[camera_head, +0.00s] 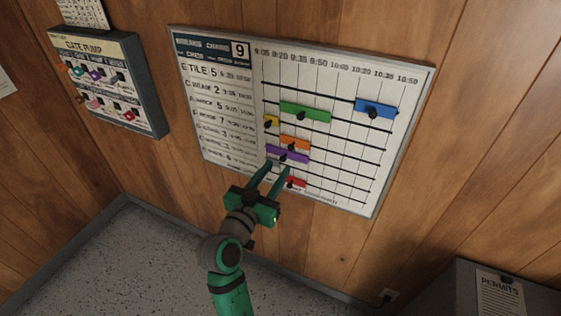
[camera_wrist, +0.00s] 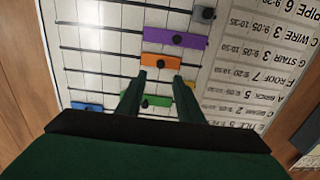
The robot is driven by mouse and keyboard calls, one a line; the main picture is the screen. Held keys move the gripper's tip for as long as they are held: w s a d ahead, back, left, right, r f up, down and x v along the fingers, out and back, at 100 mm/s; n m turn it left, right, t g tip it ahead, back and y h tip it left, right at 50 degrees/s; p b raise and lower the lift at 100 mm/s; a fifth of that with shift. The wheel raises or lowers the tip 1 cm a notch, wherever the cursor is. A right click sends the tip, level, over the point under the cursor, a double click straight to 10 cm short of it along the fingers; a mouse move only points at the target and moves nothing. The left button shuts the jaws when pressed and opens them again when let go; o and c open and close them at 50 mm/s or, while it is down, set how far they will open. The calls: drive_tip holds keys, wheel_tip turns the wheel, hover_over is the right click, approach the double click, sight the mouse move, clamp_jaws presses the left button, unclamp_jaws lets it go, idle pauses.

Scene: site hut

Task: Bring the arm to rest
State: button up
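My green gripper (camera_head: 278,170) is in front of the lower part of the white schedule board (camera_head: 225,165). Its two fingers stand apart with nothing seen between them. In the wrist view the fingertips (camera_wrist: 160,80) are open, below the orange strip (camera_wrist: 161,63) in the picture, with the green strip (camera_wrist: 156,101) partly behind them. Whether the fingertips touch the board cannot be told. My arm reaches up from the bottom of the head view.
The board also carries a purple strip (camera_head: 287,154), a blue strip (camera_head: 375,109), a yellow piece (camera_head: 271,121) and a red piece (camera_head: 296,183). A gate pump panel (camera_head: 143,84) hangs left. A grey cabinet (camera_head: 462,290) with a permits sheet stands lower right. Floor (camera_head: 110,260) lower left is clear.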

drive_tip(key=shift+v, duration=0.95)
drive_tip(key=shift+f, duration=0.1)
drive_tip(key=s+a+f+n+y, duration=0.2)
drive_tip(key=s+f+n+y, duration=0.55)
drive_tip(key=s+f, duration=1.2)
drive_tip(key=s+d+m, duration=0.2)
drive_tip(key=s, duration=1.9)
drive_tip(key=shift+s+f+y, duration=0.2)
drive_tip(key=shift+s+y, duration=0.05)
drive_tip(key=shift+y, duration=0.2)
